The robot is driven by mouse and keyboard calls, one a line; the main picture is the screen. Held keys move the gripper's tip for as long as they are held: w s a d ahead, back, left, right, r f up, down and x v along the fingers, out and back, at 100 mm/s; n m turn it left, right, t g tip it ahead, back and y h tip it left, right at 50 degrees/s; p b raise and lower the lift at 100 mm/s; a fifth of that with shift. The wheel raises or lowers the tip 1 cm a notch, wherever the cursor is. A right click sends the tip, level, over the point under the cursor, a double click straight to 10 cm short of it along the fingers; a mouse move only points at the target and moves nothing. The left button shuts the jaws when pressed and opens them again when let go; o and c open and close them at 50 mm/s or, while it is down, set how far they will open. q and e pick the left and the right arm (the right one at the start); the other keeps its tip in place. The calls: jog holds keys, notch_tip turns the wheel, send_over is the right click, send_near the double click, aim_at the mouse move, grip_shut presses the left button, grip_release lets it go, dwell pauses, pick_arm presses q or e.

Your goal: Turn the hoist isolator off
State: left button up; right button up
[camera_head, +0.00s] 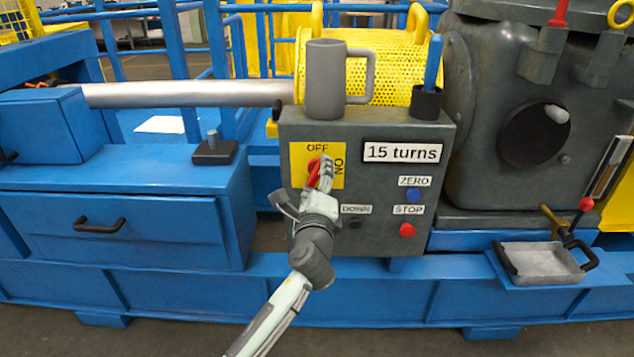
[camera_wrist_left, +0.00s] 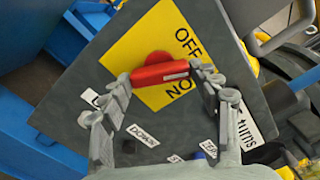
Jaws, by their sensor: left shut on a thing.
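The isolator's red handle (camera_head: 312,174) sits on a yellow plate (camera_head: 300,154) marked OFF at the top and ON at the right, on the grey control box's front. My left gripper (camera_head: 322,170) is at the handle and partly covers it. In the left wrist view the red handle (camera_wrist_left: 160,72) lies between the two fingertips of my left gripper (camera_wrist_left: 161,74), which is shut on it. Which mark the handle points to, I cannot tell. My right gripper is not in view.
The control box (camera_head: 370,135) bears a "15 turns" display (camera_head: 402,152), a blue ZERO button (camera_head: 413,196) and a red STOP button (camera_head: 407,230). A grey mug (camera_head: 325,85) and a dark holder (camera_head: 426,103) stand on top. A metal tray (camera_head: 541,263) is at the right.

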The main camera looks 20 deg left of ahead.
pick_arm(q)
jog(key=shift+n+b, duration=0.8)
jog(key=shift+n, duration=2)
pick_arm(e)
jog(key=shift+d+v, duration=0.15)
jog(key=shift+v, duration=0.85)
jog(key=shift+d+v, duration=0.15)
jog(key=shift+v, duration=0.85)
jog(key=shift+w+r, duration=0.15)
pick_arm(q)
jog(key=o, duration=1.2)
jog(key=shift+c, duration=0.2)
jog(key=shift+s, duration=0.2)
jog(key=v, duration=1.1)
jog(key=shift+s, duration=0.3)
jog(key=shift+d, duration=0.15)
